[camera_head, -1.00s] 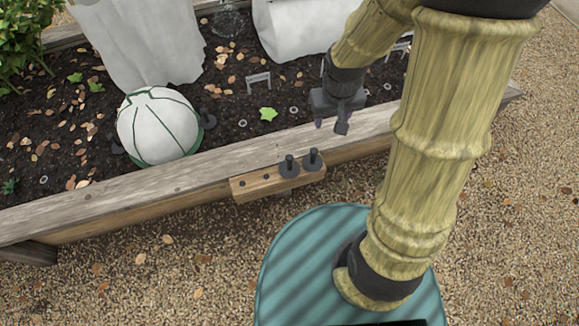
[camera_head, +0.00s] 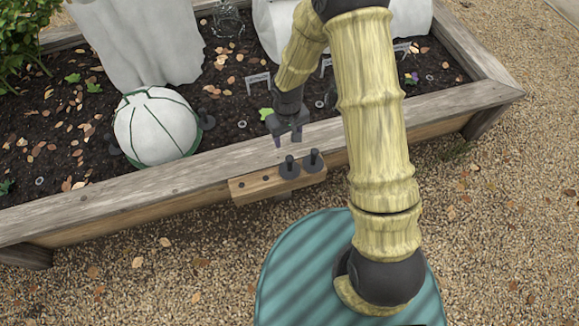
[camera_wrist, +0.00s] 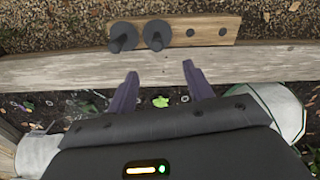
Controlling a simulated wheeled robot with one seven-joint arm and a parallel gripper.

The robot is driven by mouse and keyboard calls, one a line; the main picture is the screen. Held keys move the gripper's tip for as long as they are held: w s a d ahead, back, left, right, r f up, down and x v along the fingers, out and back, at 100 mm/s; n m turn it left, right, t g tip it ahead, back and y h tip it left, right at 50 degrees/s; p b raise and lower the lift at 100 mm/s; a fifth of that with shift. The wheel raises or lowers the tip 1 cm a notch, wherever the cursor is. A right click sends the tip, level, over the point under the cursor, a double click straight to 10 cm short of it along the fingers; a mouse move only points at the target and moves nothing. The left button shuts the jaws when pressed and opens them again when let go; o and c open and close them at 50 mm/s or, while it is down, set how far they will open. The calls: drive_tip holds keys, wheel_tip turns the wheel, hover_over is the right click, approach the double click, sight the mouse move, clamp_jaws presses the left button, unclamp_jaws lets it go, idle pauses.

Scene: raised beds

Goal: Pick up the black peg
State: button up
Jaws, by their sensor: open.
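Two black pegs with wide round collars stand upright in a wooden block on the bed's front side. In the head view they are the left peg (camera_head: 289,168) and the right peg (camera_head: 313,160); in the wrist view they show side by side, one (camera_wrist: 122,38) left of the other (camera_wrist: 157,35). The wooden block (camera_head: 258,186) also has empty holes, two of them clear in the wrist view (camera_wrist: 206,29). My gripper (camera_head: 288,140) is open and empty above the bed's front board, behind and above the pegs. Its purple-grey fingers (camera_wrist: 160,70) are apart, touching no peg.
The wooden front board (camera_head: 130,196) runs beside the block. A white cloche with green ribs (camera_head: 155,127) sits in the soil at left, a dark peg-like piece (camera_head: 207,120) beside it. White covers (camera_head: 145,40) stand behind.

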sight(290, 158)
wheel_tip(290, 158, down, 12)
drive_tip(key=b, duration=0.2)
drive_tip(key=shift+b, duration=0.3)
drive_tip(key=f, duration=0.1)
drive_tip(key=f+b, duration=0.1)
drive_tip(key=f, duration=0.3)
drive_tip(key=shift+w+d+f, duration=0.1)
drive_tip(key=shift+w+d, duration=0.15)
drive_tip(key=shift+w, duration=0.1)
drive_tip(key=c, duration=1.1)
drive_tip(key=shift+o, duration=0.2)
